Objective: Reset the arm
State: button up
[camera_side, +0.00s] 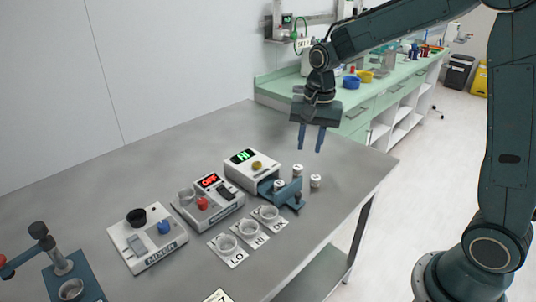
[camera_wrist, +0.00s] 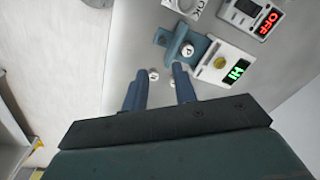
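My gripper (camera_side: 309,139) hangs in the air above the back right part of the metal table, fingers pointing down. Its two blue fingers are apart with nothing between them in the side view. The arm is raised and reaches in from the right.
An "OFF" device (camera_side: 216,207), a mixer (camera_side: 144,244), labelled cups (camera_side: 249,230) and a blue press (camera_side: 73,278) stand leftward. Behind is a green counter (camera_side: 375,100).

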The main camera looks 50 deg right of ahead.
jog(key=s+a+r+n+t, duration=0.1)
jog(key=s+r+n, duration=0.2)
jog(key=s, duration=0.4)
jog(key=s+a+r+n+t, duration=0.1)
jog(key=s+r+n+t, duration=0.1)
jog(key=s, duration=0.6)
jog(key=s+a+r+n+t, duration=0.1)
jog(key=s+r+n, duration=0.3)
jog(key=s+n, duration=0.2)
jog(key=shift+s+a+t, duration=0.3)
jog(key=shift+s+a, duration=0.1)
jog(key=shift+s, duration=0.35)
